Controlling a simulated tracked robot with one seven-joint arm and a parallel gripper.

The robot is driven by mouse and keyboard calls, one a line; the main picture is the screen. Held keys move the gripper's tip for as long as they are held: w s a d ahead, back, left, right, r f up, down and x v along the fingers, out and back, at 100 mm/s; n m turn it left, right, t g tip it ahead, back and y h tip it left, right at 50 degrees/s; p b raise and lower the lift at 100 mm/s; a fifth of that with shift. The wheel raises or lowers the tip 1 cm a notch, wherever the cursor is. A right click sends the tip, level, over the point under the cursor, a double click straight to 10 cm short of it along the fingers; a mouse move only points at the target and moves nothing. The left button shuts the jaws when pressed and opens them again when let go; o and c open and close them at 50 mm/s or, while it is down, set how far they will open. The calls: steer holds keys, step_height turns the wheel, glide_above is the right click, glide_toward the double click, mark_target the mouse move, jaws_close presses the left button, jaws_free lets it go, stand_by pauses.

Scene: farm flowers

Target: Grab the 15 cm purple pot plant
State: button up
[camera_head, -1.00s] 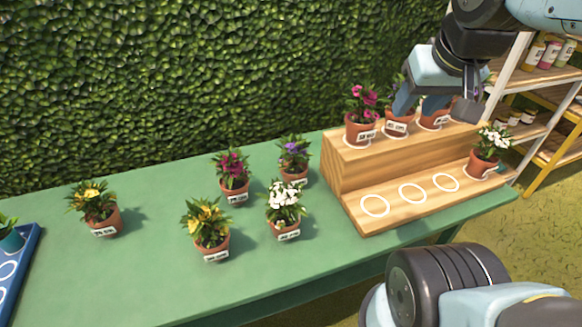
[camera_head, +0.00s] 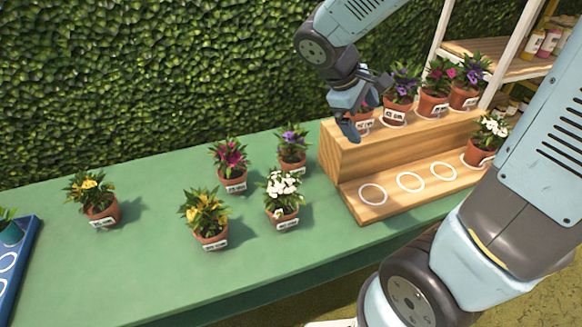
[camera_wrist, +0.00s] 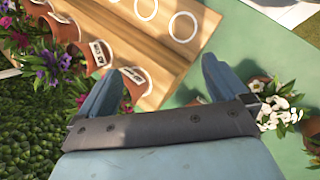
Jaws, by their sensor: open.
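A purple-flowered pot plant (camera_head: 292,150) in a terracotta pot stands on the green table, left of the wooden stand. Two more purple ones, a middle one (camera_head: 398,85) and a far right one (camera_head: 468,82), stand on the stand's upper step. One purple plant shows at the left of the wrist view (camera_wrist: 52,65). The pots carry white labels too small to read. My gripper (camera_head: 350,125) is open and empty, pointing down at the left end of the upper step. It partly hides the leftmost pot there. In the wrist view its blue fingers (camera_wrist: 162,75) are spread apart.
The wooden stand (camera_head: 345,165) has empty white circles on its lower step and a white-flowered plant (camera_head: 488,138) at its right end. Yellow (camera_head: 205,215), pink (camera_head: 230,160) and white (camera_head: 283,197) plants stand on the table. A blue tray (camera_head: 25,260) is far left.

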steer(key=w+a+f+n+t+h, duration=0.35)
steer(key=w+a+f+n, duration=0.25)
steer(key=a+f+n, duration=0.25)
steer(key=n+t, duration=0.6)
steer(key=n, duration=0.4)
glide_toward(291, 158)
steer(key=shift+m, duration=0.25)
steer(key=x, duration=1)
steer(key=shift+w+d+f, duration=0.1)
steer(key=shift+w+f, duration=0.05)
steer(key=shift+c, duration=0.4)
steer(key=c, duration=0.9)
